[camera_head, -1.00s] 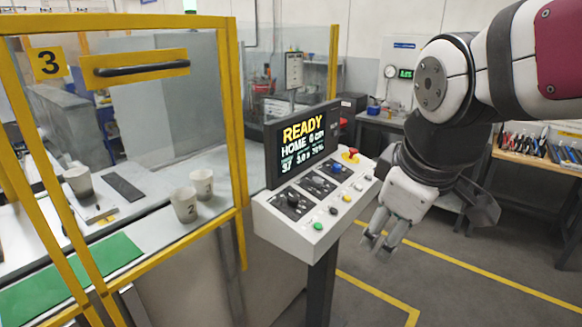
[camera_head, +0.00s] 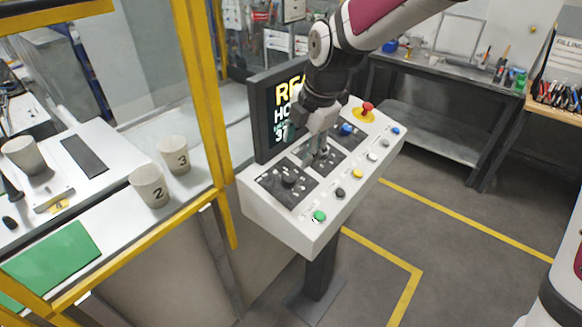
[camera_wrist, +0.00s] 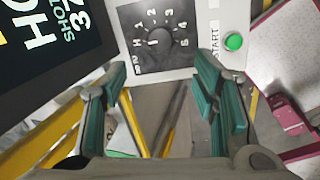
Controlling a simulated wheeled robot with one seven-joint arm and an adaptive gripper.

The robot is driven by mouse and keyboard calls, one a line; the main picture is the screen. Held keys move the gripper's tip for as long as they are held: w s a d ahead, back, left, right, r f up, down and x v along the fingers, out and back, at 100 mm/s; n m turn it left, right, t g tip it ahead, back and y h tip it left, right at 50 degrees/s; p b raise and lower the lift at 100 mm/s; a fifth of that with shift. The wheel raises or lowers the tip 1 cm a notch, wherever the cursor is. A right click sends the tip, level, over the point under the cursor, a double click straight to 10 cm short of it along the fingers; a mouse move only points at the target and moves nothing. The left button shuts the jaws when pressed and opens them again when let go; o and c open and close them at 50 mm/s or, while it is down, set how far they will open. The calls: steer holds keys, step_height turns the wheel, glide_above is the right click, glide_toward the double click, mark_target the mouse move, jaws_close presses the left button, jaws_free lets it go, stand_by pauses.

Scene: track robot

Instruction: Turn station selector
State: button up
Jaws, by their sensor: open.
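The control console (camera_head: 262,222) stands on a post, its sloped top carrying dark knob panels. A round black selector knob (camera_head: 288,180) sits on the left panel. In the wrist view the knob (camera_wrist: 160,39) is ringed by white numbers, beyond my fingers and roughly centred between them. I cannot surely read its pointer. My gripper (camera_head: 315,157) is over the middle panel, just right of and behind the knob in the head view, and covers part of that panel. In the wrist view my gripper (camera_wrist: 162,76) has its teal-padded fingers apart, with nothing between them.
The screen (camera_head: 268,125) stands behind the panels, partly hidden by my arm. A green START button (camera_head: 319,216), other buttons and a red emergency stop (camera_head: 367,108) line the console. The yellow-framed fence (camera_head: 217,130) stands left. Floor to the right is clear.

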mark_target(289, 177)
steer(key=x, duration=1.1)
steer(key=shift+f, duration=0.35)
steer(key=c, duration=1.2)
